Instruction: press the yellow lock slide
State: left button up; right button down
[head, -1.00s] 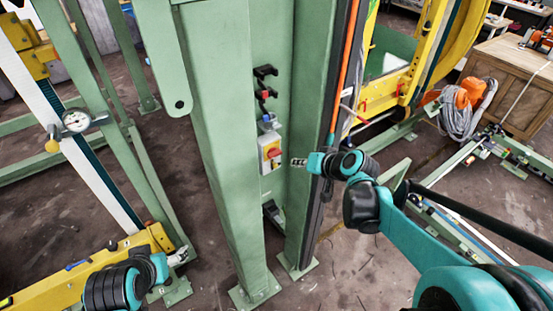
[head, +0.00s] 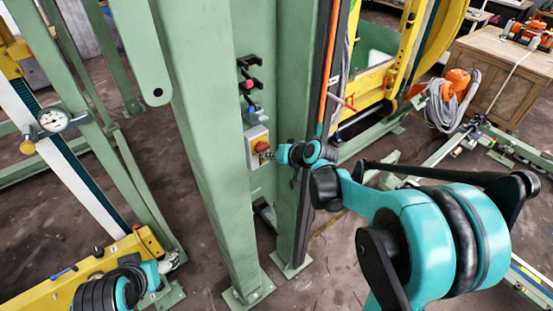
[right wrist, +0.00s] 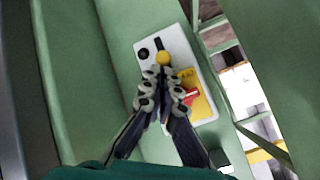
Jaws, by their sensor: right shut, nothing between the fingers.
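The switch box (head: 256,145) is a pale box on the green column, with a red rotary switch (right wrist: 190,97) on a yellow plate. In the right wrist view a round yellow knob (right wrist: 163,58), which looks like the yellow lock slide, sits at a dark slot above the plate. My right gripper (right wrist: 167,75) is shut and empty, its tips just below the yellow knob in that view; I cannot tell whether they touch it. In the head view the right gripper (head: 268,155) is at the box's right side. My left gripper (head: 172,262) is far off at lower left, its fingers too small to read.
Green columns (head: 205,150) stand left and right of the box. Dark and red hooks (head: 250,75) are above it. A dial gauge (head: 53,120) is at left. A yellow frame (head: 385,75) and a wooden cabinet (head: 500,75) stand at right.

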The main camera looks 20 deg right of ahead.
pick_arm(q)
jog(key=shift+f, duration=0.1)
pick_arm(e)
jog(key=shift+w+f, duration=0.1)
jog(key=shift+f, duration=0.05)
pick_arm(q)
notch_tip(320, 180, down, 2)
jog(key=shift+f+b, duration=0.2)
jog(key=shift+b, duration=1)
pick_arm(e)
notch_tip(320, 180, down, 3)
jog(key=shift+f, duration=0.2)
pick_arm(q)
jog(key=shift+r, duration=0.1)
pick_arm(e)
jog(key=shift+r, duration=0.1)
